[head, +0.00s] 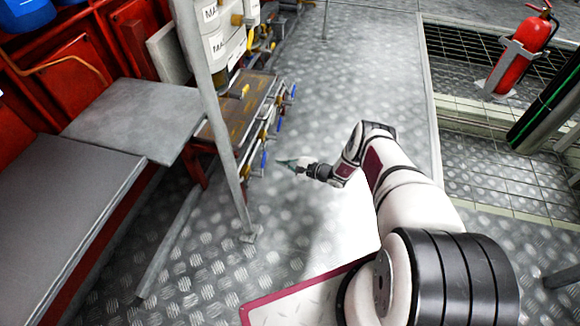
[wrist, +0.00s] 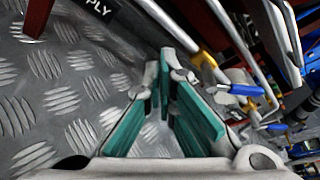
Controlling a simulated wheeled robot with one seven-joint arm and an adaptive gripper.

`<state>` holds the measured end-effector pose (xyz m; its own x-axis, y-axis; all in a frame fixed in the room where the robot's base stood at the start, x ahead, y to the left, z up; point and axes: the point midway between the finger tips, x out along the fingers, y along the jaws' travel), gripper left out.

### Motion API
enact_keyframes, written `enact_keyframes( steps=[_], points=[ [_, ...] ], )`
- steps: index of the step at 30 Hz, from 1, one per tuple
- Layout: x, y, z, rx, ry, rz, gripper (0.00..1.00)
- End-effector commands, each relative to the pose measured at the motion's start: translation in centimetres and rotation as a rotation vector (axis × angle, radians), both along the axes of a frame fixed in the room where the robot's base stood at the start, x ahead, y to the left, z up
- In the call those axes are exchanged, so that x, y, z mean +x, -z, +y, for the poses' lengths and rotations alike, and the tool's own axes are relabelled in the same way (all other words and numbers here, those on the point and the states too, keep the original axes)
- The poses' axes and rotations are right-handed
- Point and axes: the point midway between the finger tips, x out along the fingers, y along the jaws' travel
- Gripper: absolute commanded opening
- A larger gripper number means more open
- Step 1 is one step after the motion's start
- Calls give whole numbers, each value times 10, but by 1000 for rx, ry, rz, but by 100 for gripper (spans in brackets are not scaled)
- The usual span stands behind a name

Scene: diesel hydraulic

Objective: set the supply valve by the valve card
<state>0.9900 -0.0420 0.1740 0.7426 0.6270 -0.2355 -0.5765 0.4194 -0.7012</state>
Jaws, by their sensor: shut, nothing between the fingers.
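A row of valves with blue lever handles runs along the pipework; one blue lever (head: 264,160) is at the near end in the head view. My gripper (head: 280,163) is just right of it, pointing left. In the wrist view my gripper (wrist: 166,62) has teal pads that converge toward the tips, with nothing held. Blue levers show to its right, one nearer (wrist: 247,89) and one beyond (wrist: 277,127). A dark label ending in "PLY" (wrist: 100,8) is at the top left. I cannot make out a valve card or whether the gripper touches a valve.
A grey post (head: 215,120) stands left of the valves, beside a grey bench top (head: 135,115). White boxes marked "MA" (head: 218,47) hang above the pipework. A red extinguisher (head: 518,55) stands far right. The patterned metal floor (head: 350,75) is clear right of the valves.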

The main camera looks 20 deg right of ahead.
Motion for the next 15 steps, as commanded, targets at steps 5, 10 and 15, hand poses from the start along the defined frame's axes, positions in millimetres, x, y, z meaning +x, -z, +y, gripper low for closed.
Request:
enact_keyframes(
  steps=[5,10,15],
  points=[
    [22,9,20,-2,-4,-2,0],
    [27,4,29,1,-1,1,0],
    [19,-6,34,0,0,1,0]
  ],
)
